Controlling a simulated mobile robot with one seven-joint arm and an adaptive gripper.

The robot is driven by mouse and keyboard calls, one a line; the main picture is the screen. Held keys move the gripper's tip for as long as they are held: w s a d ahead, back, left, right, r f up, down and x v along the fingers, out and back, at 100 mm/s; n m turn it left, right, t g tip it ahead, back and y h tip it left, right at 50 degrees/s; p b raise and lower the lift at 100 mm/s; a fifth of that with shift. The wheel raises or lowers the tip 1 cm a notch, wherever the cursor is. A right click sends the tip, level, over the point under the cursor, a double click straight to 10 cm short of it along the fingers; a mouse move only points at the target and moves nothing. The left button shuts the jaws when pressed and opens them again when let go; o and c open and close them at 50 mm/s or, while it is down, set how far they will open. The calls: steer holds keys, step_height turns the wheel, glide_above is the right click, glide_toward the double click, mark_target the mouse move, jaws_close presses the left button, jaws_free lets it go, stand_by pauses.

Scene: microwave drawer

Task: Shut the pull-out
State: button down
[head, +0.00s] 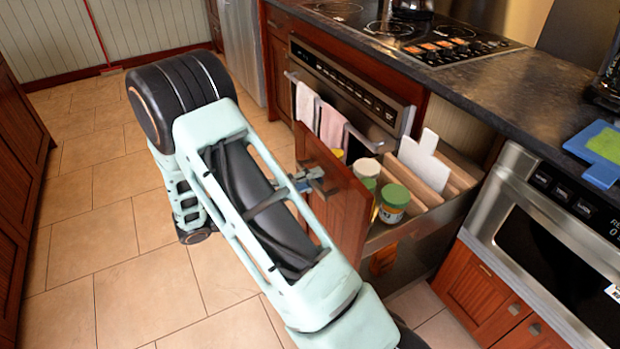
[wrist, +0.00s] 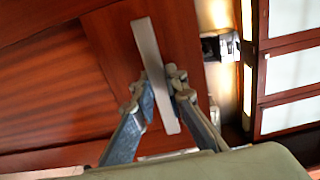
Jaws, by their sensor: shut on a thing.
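The pull-out (head: 336,205) is a tall drawer with a reddish wooden front, and it stands open, out from under the counter. Jars with green and yellow lids (head: 394,201) and a white board (head: 423,157) are inside it. My gripper (head: 309,180) is at the outer face of the front. In the wrist view my gripper (wrist: 164,92) has its two fingers on either side of the pale bar handle (wrist: 150,62), closed on it. The wooden front (wrist: 105,50) fills much of that view. My arm hides part of the front's lower area in the head view.
An oven (head: 345,95) with towels on its handle is beyond the pull-out. A microwave (head: 550,240) is on the near side, under the dark counter (head: 470,75). Tiled floor (head: 110,250) lies open to the left.

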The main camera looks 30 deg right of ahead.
mark_target(429, 135)
steer(key=d+p, duration=0.2)
steer(key=d, duration=1)
steer(key=w+d+p, duration=0.1)
steer(key=d+p, duration=0.1)
steer(key=d, duration=1.1)
steer(key=d+p, duration=0.3)
steer(key=d, duration=1)
steer(key=shift+w+d, duration=0.25)
steer(key=c, duration=1.9)
jaws_free()
steer(key=shift+c, duration=0.2)
steer(key=shift+a, duration=0.1)
steer(key=a, duration=1.2)
steer(key=shift+s, duration=0.25)
